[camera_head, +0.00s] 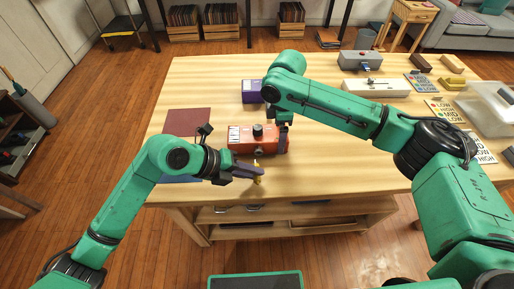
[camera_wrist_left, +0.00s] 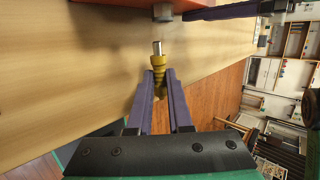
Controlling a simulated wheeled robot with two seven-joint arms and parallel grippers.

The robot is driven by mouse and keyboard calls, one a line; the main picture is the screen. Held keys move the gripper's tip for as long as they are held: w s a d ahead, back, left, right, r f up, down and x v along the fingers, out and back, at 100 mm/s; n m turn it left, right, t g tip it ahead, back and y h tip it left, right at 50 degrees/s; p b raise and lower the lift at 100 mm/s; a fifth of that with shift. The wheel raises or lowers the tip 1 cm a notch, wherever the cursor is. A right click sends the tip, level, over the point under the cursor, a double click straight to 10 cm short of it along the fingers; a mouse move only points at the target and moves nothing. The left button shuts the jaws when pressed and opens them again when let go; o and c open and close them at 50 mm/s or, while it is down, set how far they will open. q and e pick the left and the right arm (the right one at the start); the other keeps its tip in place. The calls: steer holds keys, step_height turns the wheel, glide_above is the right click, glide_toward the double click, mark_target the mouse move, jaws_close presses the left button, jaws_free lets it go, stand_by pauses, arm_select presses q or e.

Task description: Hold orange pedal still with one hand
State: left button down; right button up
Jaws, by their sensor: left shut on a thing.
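The orange pedal (camera_head: 242,141) sits on the wooden table with a black knob on top; part of it and its grey socket (camera_wrist_left: 163,12) show at the top of the left wrist view. My left gripper (camera_head: 256,171) is in front of the pedal, past the table's near edge, shut on a yellow plug (camera_wrist_left: 158,66). The plug's silver tip points toward the socket and is apart from it. My right gripper (camera_head: 282,136) is at the pedal's right end, pointing down. Its fingers are partly hidden, so I cannot tell whether they grip the pedal.
A purple box (camera_head: 251,91) stands behind the pedal, and a dark red mat (camera_head: 188,121) lies to its left. A white device (camera_head: 375,88), a grey box (camera_head: 359,61), printed cards (camera_head: 420,83) and a clear bin (camera_head: 490,105) occupy the right side. The back left tabletop is clear.

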arm_select(q)
steer(key=w+a+r+n, duration=0.1)
steer(key=a+n, duration=0.1)
steer(key=a, duration=0.2)
steer(key=w+a+r+n, duration=0.1)
steer(key=w+a+n, duration=0.1)
steer(key=a, duration=0.3)
steer(key=w+a+r+n+t, duration=0.1)
steer(key=w+a+n, duration=0.1)
steer(key=a+n, duration=0.1)
steer(key=shift+w+a, duration=0.1)
steer(key=shift+a, duration=0.6)
steer(key=a+r+n+t, duration=0.1)
steer(key=a+r+n, duration=0.25)
steer(key=a, duration=0.45)
steer(key=shift+n, duration=0.25)
steer(key=shift+w+a+f, duration=0.1)
steer(key=shift+w+f, duration=0.15)
steer(key=shift+f, duration=1.4)
steer(key=shift+w+f, duration=0.2)
steer(key=shift+f, duration=1.4)
steer(key=c, duration=0.8)
jaws_free()
steer(key=shift+o, duration=0.2)
steer(key=shift+r, duration=0.1)
steer(key=v, duration=1.2)
steer(key=shift+s+d, duration=0.15)
steer(key=shift+d, duration=0.1)
